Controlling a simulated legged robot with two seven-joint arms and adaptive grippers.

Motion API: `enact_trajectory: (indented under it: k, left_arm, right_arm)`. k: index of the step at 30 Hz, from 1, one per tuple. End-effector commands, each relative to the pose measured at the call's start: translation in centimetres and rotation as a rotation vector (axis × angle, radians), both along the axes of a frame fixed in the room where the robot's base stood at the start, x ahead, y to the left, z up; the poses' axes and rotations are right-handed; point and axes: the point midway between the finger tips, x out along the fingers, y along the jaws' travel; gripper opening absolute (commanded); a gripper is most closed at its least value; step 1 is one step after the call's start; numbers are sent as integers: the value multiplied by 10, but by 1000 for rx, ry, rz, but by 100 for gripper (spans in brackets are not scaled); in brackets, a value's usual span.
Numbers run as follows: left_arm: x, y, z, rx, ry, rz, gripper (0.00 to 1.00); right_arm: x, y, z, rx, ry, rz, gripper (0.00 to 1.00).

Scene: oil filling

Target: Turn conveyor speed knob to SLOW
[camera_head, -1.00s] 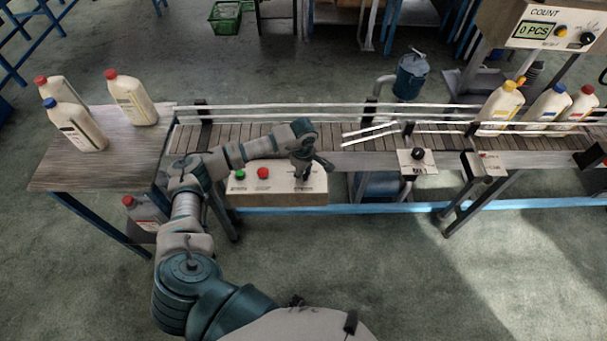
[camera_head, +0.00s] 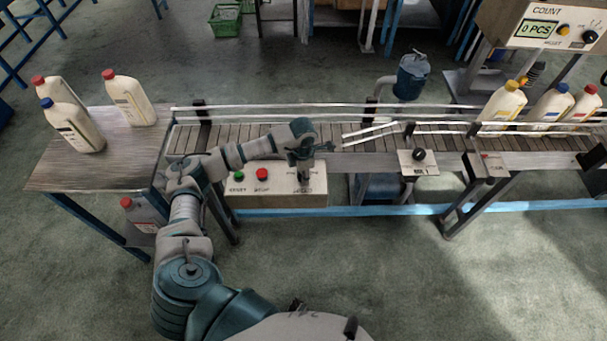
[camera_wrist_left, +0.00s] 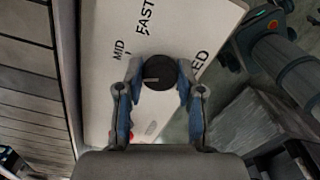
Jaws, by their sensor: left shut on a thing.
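The control panel (camera_head: 270,190) is a pale box at the front of the conveyor, under my left gripper (camera_head: 303,170). In the left wrist view, the round black speed knob (camera_wrist_left: 160,73) lies between the two fingers of my left gripper (camera_wrist_left: 157,78), which is shut on it. The white mark on the knob points left in that view, a little below the MID label (camera_wrist_left: 119,50). The FAST label (camera_wrist_left: 145,16) is farther up. No SLOW label can be read; the left-hand finger covers part of the panel there. My right gripper is out of view.
A green button (camera_head: 240,175) and a red button (camera_head: 262,174) sit left of my gripper on the panel. The conveyor (camera_head: 250,139) runs behind. Bottles stand on the table (camera_head: 105,175) at left and at the conveyor's right end. A smaller black knob (camera_head: 419,155) is farther right.

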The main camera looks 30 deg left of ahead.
Motion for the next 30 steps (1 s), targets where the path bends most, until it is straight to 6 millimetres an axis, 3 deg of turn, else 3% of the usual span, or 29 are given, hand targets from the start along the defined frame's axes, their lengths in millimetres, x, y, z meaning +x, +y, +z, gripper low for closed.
enact_trajectory:
  k: [1, 15, 30]
  left_arm:
    - [4, 4, 7, 4, -15, 48, 2]
    - [4, 4, 7, 5, -15, 388, 2]
    - [4, 4, 7, 4, -17, 486, 2]
  right_arm:
    - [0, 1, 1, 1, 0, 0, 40]
    - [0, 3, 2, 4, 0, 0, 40]
    - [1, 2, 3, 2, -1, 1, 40]
